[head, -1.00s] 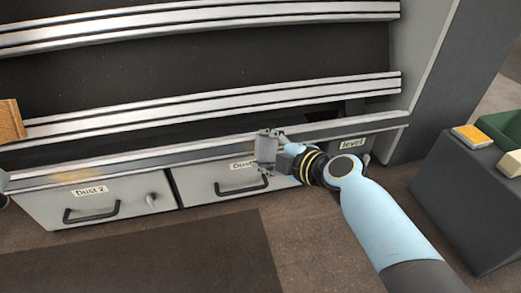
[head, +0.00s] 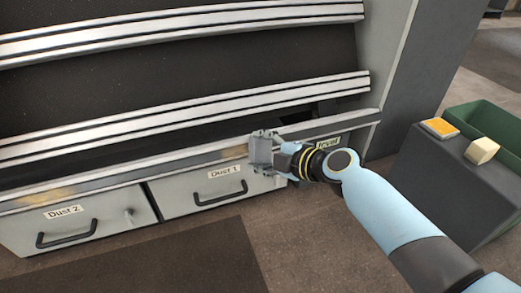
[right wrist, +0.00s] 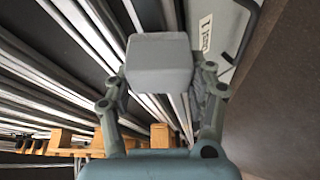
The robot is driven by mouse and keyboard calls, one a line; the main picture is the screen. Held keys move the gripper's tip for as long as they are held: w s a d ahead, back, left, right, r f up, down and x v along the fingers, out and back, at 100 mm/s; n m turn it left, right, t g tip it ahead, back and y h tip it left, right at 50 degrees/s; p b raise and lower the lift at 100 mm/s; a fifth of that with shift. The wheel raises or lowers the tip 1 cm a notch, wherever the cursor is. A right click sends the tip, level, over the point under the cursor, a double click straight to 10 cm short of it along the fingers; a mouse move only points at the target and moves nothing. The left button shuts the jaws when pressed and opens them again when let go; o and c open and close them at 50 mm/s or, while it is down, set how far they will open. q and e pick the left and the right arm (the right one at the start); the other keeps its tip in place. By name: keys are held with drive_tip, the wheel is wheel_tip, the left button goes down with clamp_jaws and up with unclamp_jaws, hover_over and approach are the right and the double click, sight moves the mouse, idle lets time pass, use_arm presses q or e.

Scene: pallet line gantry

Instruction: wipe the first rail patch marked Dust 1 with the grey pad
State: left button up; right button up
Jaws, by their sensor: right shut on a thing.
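My right gripper (head: 266,152) is shut on the grey pad (head: 260,150), held upright by the front rail (head: 120,178). In the right wrist view the pad (right wrist: 158,64) sits between the two fingers. The brownish Dust 1 patch (head: 234,153) shows on the rail just left of the pad, above the Dust 1 label (head: 224,172). Whether the pad touches the rail I cannot tell. My left gripper is out of view.
A second brownish patch (head: 45,198) lies on the rail above the Dust 2 label (head: 63,211). Drawers with dark handles sit below the rail. At right, a grey block (head: 450,190) carries an orange-topped item (head: 440,127) and a cream block (head: 481,150), beside a green bin (head: 490,122).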

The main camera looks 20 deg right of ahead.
drive_tip(key=shift+s+d+r, duration=0.1)
drive_tip(key=shift+s+r, duration=0.35)
drive_tip(key=shift+s, duration=0.4)
drive_tip(key=shift+s+a+r, duration=0.1)
drive_tip(key=shift+s+r, duration=0.4)
drive_tip(key=shift+s, duration=0.35)
drive_tip(key=shift+s+d+r, duration=0.1)
drive_tip(key=shift+s+r, duration=0.35)
drive_tip(key=shift+s, duration=0.4)
drive_tip(key=shift+s+r, duration=0.35)
drive_tip(key=shift+s, duration=0.3)
drive_tip(key=shift+s+r, duration=0.35)
drive_tip(key=shift+s, duration=0.3)
